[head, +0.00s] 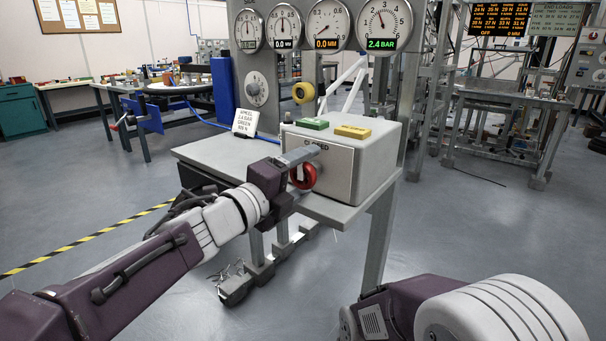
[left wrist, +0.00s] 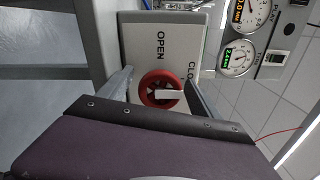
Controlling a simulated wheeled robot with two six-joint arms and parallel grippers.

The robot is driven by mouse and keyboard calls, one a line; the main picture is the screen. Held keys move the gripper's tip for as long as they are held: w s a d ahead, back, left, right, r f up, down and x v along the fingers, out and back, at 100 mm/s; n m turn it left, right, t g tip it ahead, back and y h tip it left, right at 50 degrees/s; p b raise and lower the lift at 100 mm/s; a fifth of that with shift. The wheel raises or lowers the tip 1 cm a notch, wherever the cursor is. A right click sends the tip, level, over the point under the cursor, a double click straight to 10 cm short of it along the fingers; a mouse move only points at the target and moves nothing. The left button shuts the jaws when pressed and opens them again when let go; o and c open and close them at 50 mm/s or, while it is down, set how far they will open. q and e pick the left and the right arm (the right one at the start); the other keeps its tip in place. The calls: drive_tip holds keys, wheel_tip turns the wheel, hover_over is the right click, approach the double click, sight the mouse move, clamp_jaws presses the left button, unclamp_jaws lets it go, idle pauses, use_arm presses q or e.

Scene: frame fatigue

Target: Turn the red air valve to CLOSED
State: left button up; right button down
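The red air valve (head: 303,176) is a round knob on the front of a grey box (head: 374,165). It also shows in the left wrist view (left wrist: 146,91), with a white bar from its middle to the right. The label OPEN is above it there; a label starting CLO is at upper right, partly hidden by a finger. My left gripper (left wrist: 160,92) is open, one finger on each side of the valve; I cannot tell if they touch it. In the head view the left gripper (head: 300,160) is at the box front. My right gripper is out of view.
The box stands on a grey bench (head: 220,152) under several gauges; one reads 2.4 BAR (head: 382,44). A small sign (head: 246,122) stands left of the box.

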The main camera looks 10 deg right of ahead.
use_arm(q)
drive_tip(key=p+v, duration=0.2)
drive_tip(key=v, duration=0.6)
drive_tip(key=w+a+f+n+y+p, duration=0.1)
drive_tip(key=w+a+f+n+y, duration=0.2)
drive_tip(key=a+f+n+y, duration=0.5)
drive_tip(key=w+a+f+n+y+p, duration=0.1)
drive_tip(key=w+a+f+n+y, duration=0.25)
drive_tip(key=a+f+n, duration=0.75)
drive_tip(key=s+a+f+n+g+y, duration=0.1)
drive_tip(key=s+a+f+n+g, duration=0.3)
drive_tip(key=s+f, duration=0.5)
drive_tip(key=s+a+f+n+g+y, duration=0.2)
drive_tip(key=s+f+n+g, duration=0.3)
drive_tip(key=s+f+n, duration=0.35)
wheel_tip(320, 180, up, 37)
drive_tip(key=s+p, duration=0.2)
drive_tip(key=p, duration=3.5)
drive_tip(key=shift+s+r+g+p, duration=0.2)
drive_tip(key=shift+s+g+p, duration=0.15)
drive_tip(key=shift+s+g, duration=0.05)
